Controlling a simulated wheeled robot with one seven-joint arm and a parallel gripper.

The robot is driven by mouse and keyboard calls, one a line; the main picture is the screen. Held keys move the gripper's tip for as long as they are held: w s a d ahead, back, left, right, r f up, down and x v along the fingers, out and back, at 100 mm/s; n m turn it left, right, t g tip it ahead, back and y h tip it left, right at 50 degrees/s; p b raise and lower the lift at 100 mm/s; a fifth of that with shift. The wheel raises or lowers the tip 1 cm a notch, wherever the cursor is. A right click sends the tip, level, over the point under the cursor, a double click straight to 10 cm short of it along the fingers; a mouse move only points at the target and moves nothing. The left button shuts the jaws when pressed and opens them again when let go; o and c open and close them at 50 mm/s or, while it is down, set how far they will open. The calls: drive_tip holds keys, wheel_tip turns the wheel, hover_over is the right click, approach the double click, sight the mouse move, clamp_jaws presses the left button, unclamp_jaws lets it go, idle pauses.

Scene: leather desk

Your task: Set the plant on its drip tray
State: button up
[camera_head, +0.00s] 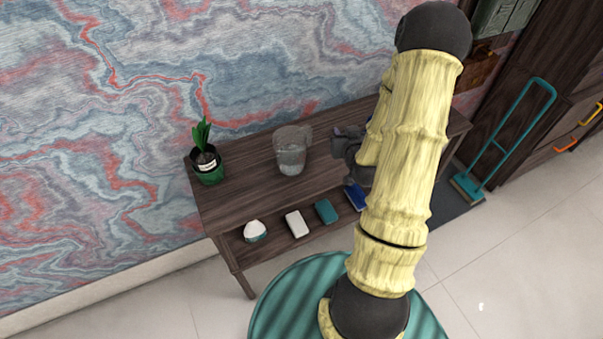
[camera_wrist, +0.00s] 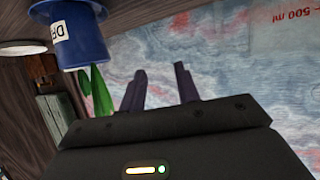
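A plant in a blue pot, with a white label partly reading "DR", shows upside down at the top left of the wrist view (camera_wrist: 82,35). Its green leaves hang towards my fingers in that picture. I cannot find this blue pot in the head view, where my arm covers the desk's right part. Another plant, in a green labelled pot (camera_head: 209,174), stands upright at the desk's left end. My gripper (camera_wrist: 162,82) has its fingers apart with nothing between them, beside the leaves. In the head view it is over the desk (camera_head: 345,133). I cannot make out the drip tray for certain.
A clear jug (camera_head: 291,160) stands mid-desk, left of my gripper. The lower shelf holds a white-topped round item (camera_head: 255,230), a white block (camera_head: 297,224), a teal block (camera_head: 326,211) and a blue item (camera_head: 356,198). The desk (camera_head: 243,180) is bare between green pot and jug.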

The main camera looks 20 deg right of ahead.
drive_tip(key=s+a+r+n+g+y, duration=0.1)
drive_tip(key=s+a+r+g, duration=0.3)
drive_tip(key=s+a, duration=0.3)
drive_tip(key=s+a+r+n+g+y, duration=0.1)
drive_tip(key=s+a+r+g, duration=0.3)
drive_tip(key=a, duration=0.8)
drive_tip(key=s+g+y, duration=0.1)
drive_tip(key=s+g, duration=0.1)
drive_tip(key=s, duration=0.2)
drive_tip(key=shift+r+n, duration=0.3)
drive_tip(key=shift+r, duration=0.05)
drive_tip(key=shift+a, duration=0.1)
